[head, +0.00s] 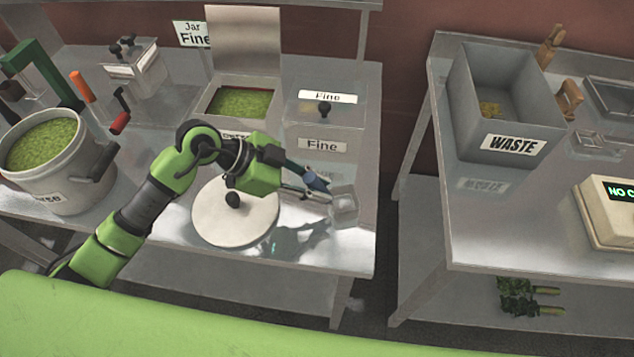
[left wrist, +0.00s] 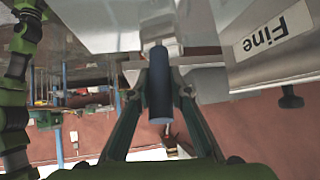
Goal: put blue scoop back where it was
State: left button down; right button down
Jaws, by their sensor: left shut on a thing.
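My left gripper (head: 310,190) is shut on the blue scoop (head: 316,183), near the right edge of the left metal table. In the left wrist view the blue handle (left wrist: 158,95) lies between the two fingers. In the head view a clear, square scoop end (head: 344,205) shows just right of the fingertips, low over or on the table; I cannot tell which. My right gripper is not in view.
A round cream lid (head: 236,210) with a black knob lies below my left arm. A clear box labelled Fine (head: 322,125) stands behind the gripper. A pot of green powder (head: 56,170) stands at left. A grey WASTE bin (head: 505,105) is on the right table, across a gap.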

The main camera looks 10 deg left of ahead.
pick_arm(q)
jog(key=shift+f, duration=0.1)
jog(key=c, duration=1.9)
grip_release()
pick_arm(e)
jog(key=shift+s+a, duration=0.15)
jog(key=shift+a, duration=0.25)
